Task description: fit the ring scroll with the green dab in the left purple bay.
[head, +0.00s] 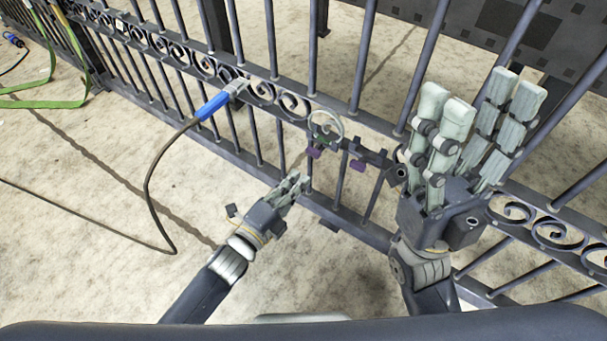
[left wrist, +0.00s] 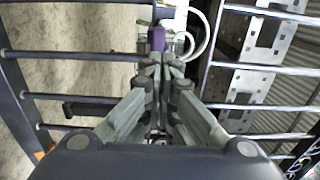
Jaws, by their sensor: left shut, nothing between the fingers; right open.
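The ring scroll (head: 339,122) is a pale ring with a dark green patch near its lower part. It stands at the left purple bay (head: 314,152) in the gap of the gate's scroll band; I cannot tell if it is fully seated. A second purple bay (head: 357,165) sits to its right. My left gripper (head: 296,180) is shut and empty, below and left of the ring. In the left wrist view its fingertips (left wrist: 161,63) are close below a purple bay piece (left wrist: 157,38), with the pale ring (left wrist: 207,35) beside it. My right gripper (head: 475,105) is open, fingers upward, before the gate at right.
The dark metal gate (head: 360,60) with upright bars and scrolls crosses the view. A blue-handled tool (head: 213,105) with a trailing cable rests against its scroll band at left. A green strap (head: 60,102) lies far left. The pale ground at lower left is mostly free.

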